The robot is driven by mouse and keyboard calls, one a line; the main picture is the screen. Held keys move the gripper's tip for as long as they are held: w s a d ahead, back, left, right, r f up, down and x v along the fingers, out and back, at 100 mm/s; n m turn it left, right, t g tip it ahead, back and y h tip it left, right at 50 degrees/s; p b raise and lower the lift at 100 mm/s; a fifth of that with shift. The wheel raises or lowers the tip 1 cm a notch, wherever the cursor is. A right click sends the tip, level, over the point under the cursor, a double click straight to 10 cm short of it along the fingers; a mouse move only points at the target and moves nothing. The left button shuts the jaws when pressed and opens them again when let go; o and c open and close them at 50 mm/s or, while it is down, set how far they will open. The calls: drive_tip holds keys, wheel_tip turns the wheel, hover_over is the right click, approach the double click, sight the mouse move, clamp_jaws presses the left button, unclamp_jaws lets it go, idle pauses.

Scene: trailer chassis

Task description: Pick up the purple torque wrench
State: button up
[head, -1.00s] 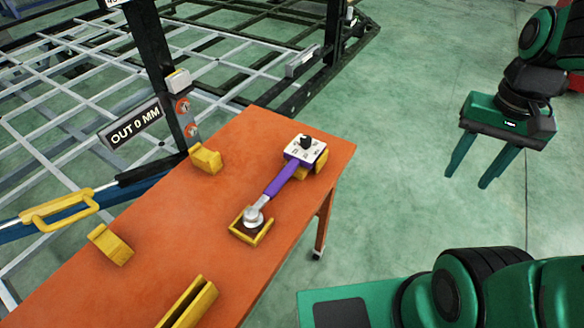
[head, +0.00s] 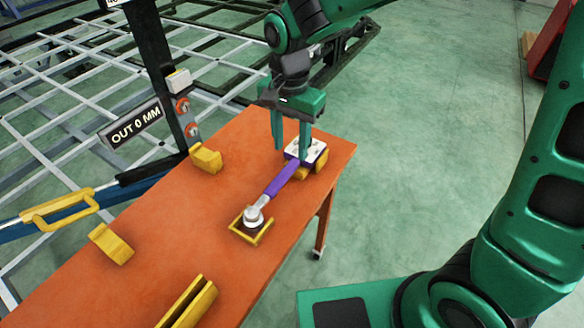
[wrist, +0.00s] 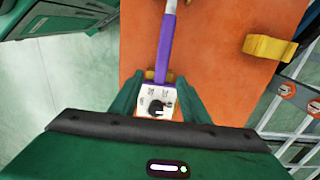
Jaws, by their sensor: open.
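The purple torque wrench (head: 280,179) lies on the orange table (head: 190,240). Its round metal head rests at a yellow square holder (head: 262,237), and its white end box with a black knob rests at a yellow rest (head: 321,161). My gripper (head: 292,148) is open, pointing down at the white box end. In the wrist view the wrench's purple shaft (wrist: 167,45) runs away from me, and the white box shows between the two green fingers. I cannot tell whether the fingers touch it.
Yellow brackets (head: 206,158) (head: 110,244) stand along the table's left side, and a yellow slotted block (head: 188,304) is near the front. A dark post with a sign reading OUT 0 MM (head: 136,123) stands behind the table. Open green floor (head: 420,190) lies to the right.

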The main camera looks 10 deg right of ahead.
sight(288, 168)
wheel_tip(288, 168, down, 2)
drive_tip(key=shift+f, duration=0.15)
drive_tip(key=shift+a+f, duration=0.15)
drive_tip(key=shift+f, duration=1.15)
drive_tip(key=shift+a+f, duration=0.15)
drive_tip(key=shift+f, duration=1.1)
clamp_jaws()
